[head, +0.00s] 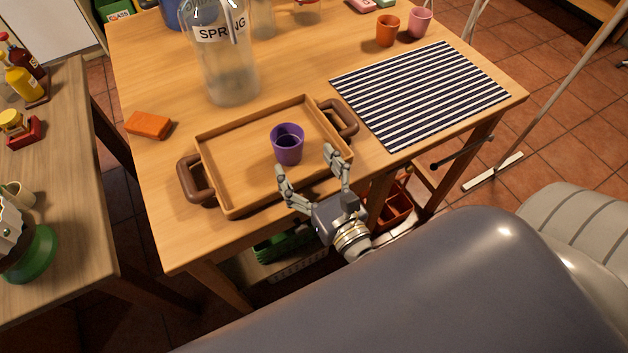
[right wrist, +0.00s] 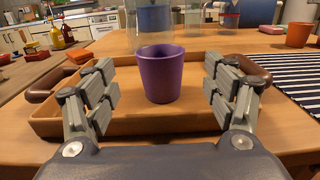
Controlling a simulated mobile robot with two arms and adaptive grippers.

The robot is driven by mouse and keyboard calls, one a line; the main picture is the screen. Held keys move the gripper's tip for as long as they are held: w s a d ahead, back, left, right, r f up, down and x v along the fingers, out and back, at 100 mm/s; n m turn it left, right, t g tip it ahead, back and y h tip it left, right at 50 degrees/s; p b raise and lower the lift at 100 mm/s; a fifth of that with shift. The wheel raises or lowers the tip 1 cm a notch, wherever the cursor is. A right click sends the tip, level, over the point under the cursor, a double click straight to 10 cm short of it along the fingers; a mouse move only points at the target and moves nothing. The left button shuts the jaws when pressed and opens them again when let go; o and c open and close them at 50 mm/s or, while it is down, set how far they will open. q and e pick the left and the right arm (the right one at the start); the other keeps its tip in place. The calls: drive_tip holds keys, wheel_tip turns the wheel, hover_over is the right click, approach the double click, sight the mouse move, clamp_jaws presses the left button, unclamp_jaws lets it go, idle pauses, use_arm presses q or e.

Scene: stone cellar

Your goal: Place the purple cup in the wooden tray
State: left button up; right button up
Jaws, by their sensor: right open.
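The purple cup (head: 288,146) stands upright inside the wooden tray (head: 232,209), right of the tray's middle. The tray has brown handles at its left and right ends and lies on the wooden table. My right gripper (head: 310,166) is open at the tray's near edge, its fingers reaching over the rim on the cup's near side. In the right wrist view the cup (right wrist: 161,76) stands between the two spread fingers (right wrist: 160,88), with a gap on each side. The tray (right wrist: 120,126) shows around it. My left gripper is not in view.
A clear bottle labelled SPRING (head: 230,65) stands just behind the tray. An orange sponge-like block (head: 148,125) lies to the left. A striped mat (head: 420,92) lies to the right, with an orange cup (head: 387,30) and a pink cup (head: 420,22) behind it.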

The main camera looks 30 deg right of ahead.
drive_tip(key=shift+s+f+b, duration=0.15)
drive_tip(key=shift+s+b, duration=0.2)
drive_tip(key=shift+s, duration=0.8)
drive_tip(key=shift+s+r, duration=0.2)
drive_tip(key=shift+s, duration=0.2)
drive_tip(key=shift+f, duration=0.1)
